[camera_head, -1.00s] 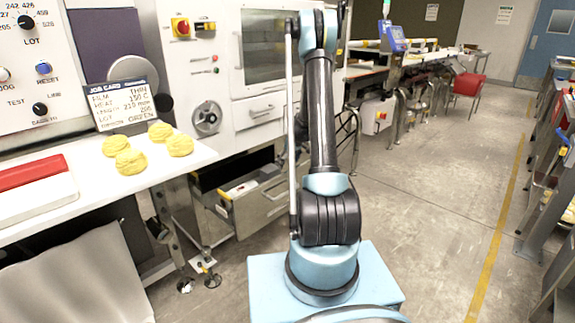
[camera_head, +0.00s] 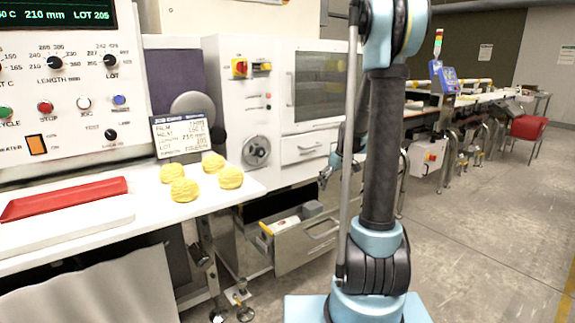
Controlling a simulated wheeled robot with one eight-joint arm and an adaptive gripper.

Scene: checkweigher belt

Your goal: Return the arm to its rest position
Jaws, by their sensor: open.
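My arm stands upright in the right half of the head view, its lower links in the foreground. My gripper (camera_head: 325,178) shows small and dark just left of the arm's thin rod, in front of the white machine cabinet. It is open, and I see nothing held in it. It hangs in the air above and to the right of the open drawer (camera_head: 308,246). Part of the forearm is hidden behind the upright link.
Several yellow rolls (camera_head: 184,189) sit on the white counter (camera_head: 215,205) before a job card (camera_head: 180,137). A red tray (camera_head: 65,199) lies at left. The drawer juts out below the cabinet (camera_head: 213,88). Open floor (camera_head: 480,240) lies to the right.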

